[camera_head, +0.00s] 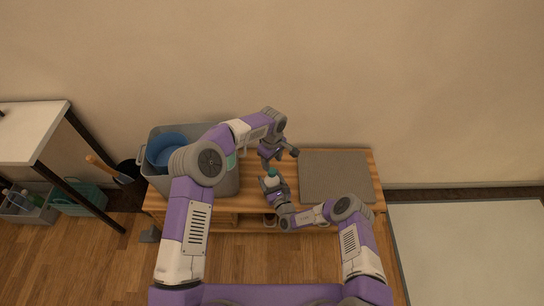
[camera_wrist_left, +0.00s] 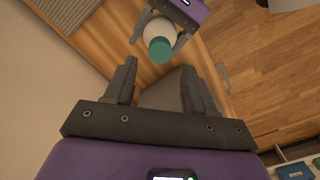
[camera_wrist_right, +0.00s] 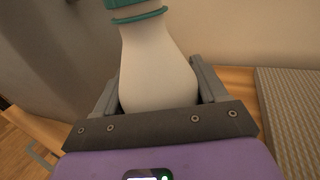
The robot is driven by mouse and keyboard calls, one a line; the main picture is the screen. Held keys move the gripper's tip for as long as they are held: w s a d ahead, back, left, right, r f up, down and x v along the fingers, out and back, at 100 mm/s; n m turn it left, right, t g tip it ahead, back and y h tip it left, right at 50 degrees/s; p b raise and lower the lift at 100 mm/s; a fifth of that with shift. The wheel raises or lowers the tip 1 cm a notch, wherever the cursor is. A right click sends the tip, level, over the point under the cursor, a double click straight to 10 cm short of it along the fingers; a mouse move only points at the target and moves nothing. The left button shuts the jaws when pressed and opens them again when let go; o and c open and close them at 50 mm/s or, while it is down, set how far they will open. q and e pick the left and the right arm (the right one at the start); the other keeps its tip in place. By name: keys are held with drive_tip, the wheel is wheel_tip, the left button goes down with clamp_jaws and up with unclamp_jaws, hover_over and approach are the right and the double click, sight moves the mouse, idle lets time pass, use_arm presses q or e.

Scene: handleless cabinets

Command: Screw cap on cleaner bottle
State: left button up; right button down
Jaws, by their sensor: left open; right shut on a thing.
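The cleaner bottle is white, with a teal cap (camera_head: 272,172) at its top. My right gripper (camera_head: 271,183) is shut on the white body (camera_wrist_right: 158,70) and holds the bottle roughly upright at the wooden bench. The right wrist view shows a teal ring (camera_wrist_right: 138,16) at the neck and more teal above it, cut off by the frame edge. In the left wrist view the cap (camera_wrist_left: 160,50) lies beyond my left fingertips, over the bottle (camera_wrist_left: 158,31). My left gripper (camera_head: 280,159) is open and empty, close to the cap. How tightly the cap sits cannot be told.
The wooden bench (camera_head: 255,196) carries a grey bin (camera_head: 226,181) with a blue bucket (camera_head: 168,146) at left and a grey ribbed mat (camera_head: 336,177) at right. A wall stands behind. A white table (camera_head: 28,131) is at far left.

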sight(272, 171)
use_arm(q)
wheel_tip(272, 171, down, 6)
drive_tip(key=shift+r, duration=0.15)
idle(0.3)
